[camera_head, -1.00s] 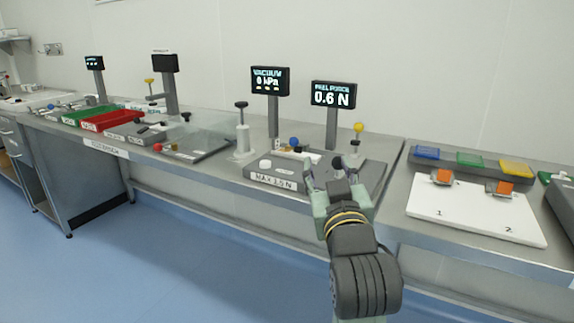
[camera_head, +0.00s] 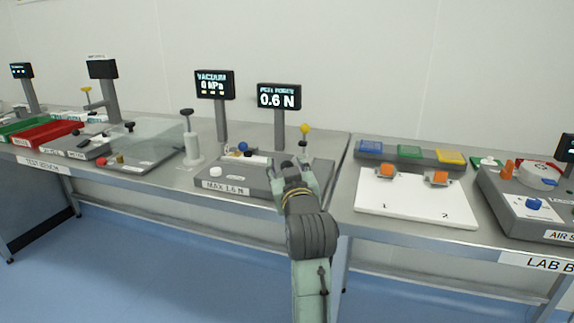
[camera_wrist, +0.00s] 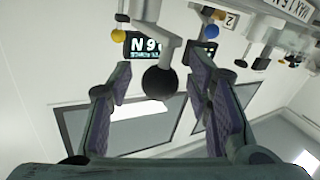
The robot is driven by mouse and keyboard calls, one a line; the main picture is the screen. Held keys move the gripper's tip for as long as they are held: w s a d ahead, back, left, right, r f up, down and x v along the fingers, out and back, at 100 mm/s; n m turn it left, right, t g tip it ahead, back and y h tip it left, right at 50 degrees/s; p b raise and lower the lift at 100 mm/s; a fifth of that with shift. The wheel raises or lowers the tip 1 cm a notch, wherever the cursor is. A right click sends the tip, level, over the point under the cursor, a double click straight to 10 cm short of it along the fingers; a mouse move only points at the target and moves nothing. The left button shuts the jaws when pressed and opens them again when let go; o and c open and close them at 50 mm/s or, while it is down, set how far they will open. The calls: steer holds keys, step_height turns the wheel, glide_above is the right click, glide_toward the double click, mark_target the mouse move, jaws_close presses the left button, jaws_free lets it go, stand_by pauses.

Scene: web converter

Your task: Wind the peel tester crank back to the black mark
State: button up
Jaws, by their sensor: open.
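The peel tester (camera_head: 240,178) is a grey base on the bench with a "MAX" force label on its front. Its display (camera_head: 279,96) reads 0.6 N. My gripper (camera_head: 296,167) is over the tester's right part and hides much of it in the head view. In the wrist view, which is upside down, a black ball knob on a light grey crank arm (camera_wrist: 160,82) sits between the spread fingers of my gripper (camera_wrist: 163,88). No finger visibly touches the knob. I cannot make out the black mark.
A yellow knob (camera_head: 304,129) stands behind my gripper and a blue ball (camera_head: 243,146) lies left of it. A white hand pump (camera_head: 192,148) stands left of the tester. A white board (camera_head: 412,205) with orange-topped pieces is to the right.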

jaws_close()
stand_by(0.7)
